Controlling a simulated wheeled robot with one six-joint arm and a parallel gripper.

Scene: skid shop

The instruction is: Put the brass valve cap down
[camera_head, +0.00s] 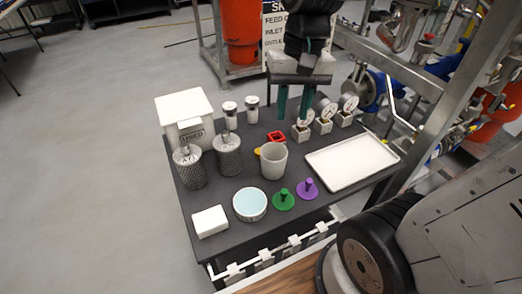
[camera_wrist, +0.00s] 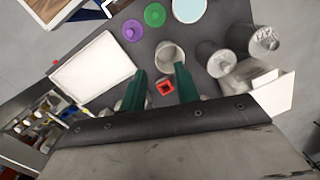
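I cannot clearly make out a brass valve cap in either view. A small orange-yellow piece (camera_head: 258,151) shows beside the grey cup (camera_head: 273,160), partly hidden by it; I cannot tell what it is. My gripper (camera_head: 294,116) is above the back part of the dark table (camera_head: 232,200), its green fingers pointing down and apart. In the wrist view my gripper (camera_wrist: 163,82) also shows its fingers apart, with nothing seen held between them. A red square piece (camera_head: 277,137) lies on the table; in the wrist view the red piece (camera_wrist: 166,87) appears between the fingertips, below them.
A white tray (camera_head: 350,162) lies at the right. Several small gauges on blocks (camera_head: 324,124) stand behind it. Two knurled canisters (camera_head: 228,155), a white box (camera_head: 184,108), a pale round dish (camera_head: 250,204), green (camera_head: 283,200) and purple (camera_head: 308,189) knobbed pieces and a white block (camera_head: 210,221) occupy the rest.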

